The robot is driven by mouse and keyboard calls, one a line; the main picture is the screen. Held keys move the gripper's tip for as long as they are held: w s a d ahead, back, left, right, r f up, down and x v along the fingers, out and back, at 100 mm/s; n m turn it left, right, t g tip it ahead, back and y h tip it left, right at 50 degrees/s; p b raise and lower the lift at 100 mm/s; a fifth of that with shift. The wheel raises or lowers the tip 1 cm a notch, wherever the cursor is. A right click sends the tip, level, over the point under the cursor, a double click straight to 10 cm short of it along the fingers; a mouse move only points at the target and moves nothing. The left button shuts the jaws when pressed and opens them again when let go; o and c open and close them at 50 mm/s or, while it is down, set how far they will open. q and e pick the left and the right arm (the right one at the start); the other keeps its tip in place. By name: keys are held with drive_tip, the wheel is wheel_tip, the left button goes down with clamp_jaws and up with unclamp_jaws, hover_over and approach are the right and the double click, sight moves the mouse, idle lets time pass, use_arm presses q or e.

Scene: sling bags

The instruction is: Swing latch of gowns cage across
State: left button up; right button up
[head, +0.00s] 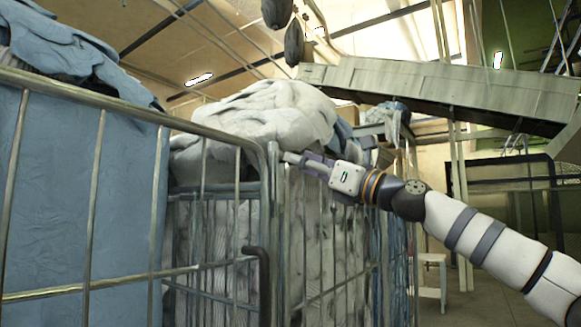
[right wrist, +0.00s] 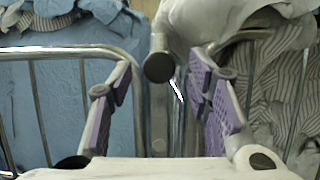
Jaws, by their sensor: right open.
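One wire cage (head: 99,201) at left holds blue fabric. A second cage (head: 345,229) behind it holds pale and striped fabric. I cannot tell which is the gowns cage. My right gripper (head: 290,158) is open at the grey corner upright where the cages meet. In the right wrist view its purple-padded fingers (right wrist: 165,115) stand apart either side of grey upright bars. A dark round-ended metal piece (right wrist: 159,68), possibly the latch, shows between and just beyond the fingertips. A bent dark handle (head: 260,262) hangs lower on the cage front. My left gripper is not in view.
A heap of white cloth (head: 262,122) rises above the second cage, close to my right gripper. A long grey sloping overhead structure (head: 440,92) crosses the upper right. Dark hanging bags (head: 293,43) are overhead. A small white stool (head: 432,277) stands on the floor at right.

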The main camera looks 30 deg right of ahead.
drive_tip(key=shift+x, duration=1.4)
drive_tip(key=shift+s+r, duration=0.15)
drive_tip(key=shift+r, duration=0.05)
clamp_jaws()
